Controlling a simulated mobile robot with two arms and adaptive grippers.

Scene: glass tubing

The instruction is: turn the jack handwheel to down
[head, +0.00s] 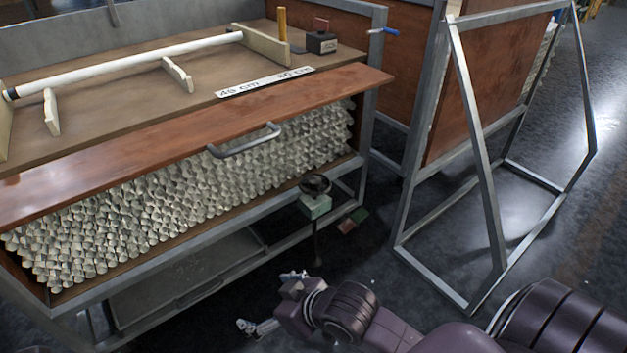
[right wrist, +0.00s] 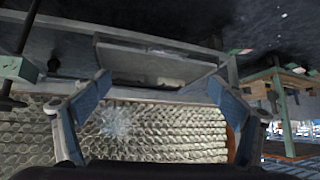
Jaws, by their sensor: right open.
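The jack handwheel (head: 315,184) is a small dark wheel on top of a pale green block (head: 315,206) at the right end of the cabinet front in the head view. A dark rod runs down below the block. My right gripper (head: 268,302) is in front of the cabinet, below and left of the handwheel, and apart from it. In the right wrist view its two fingers (right wrist: 159,82) are spread with nothing between them. A green block (right wrist: 28,71) with a dark rod shows at that view's left edge; the wheel is not clear there. My left gripper is out of view.
The cabinet holds a stack of glass tubes (head: 190,190) under a wooden top with a metal handle (head: 244,141). A grey metal frame (head: 480,150) stands to the right. A red and green piece (head: 352,220) is beside the jack. Dark floor is open at the right.

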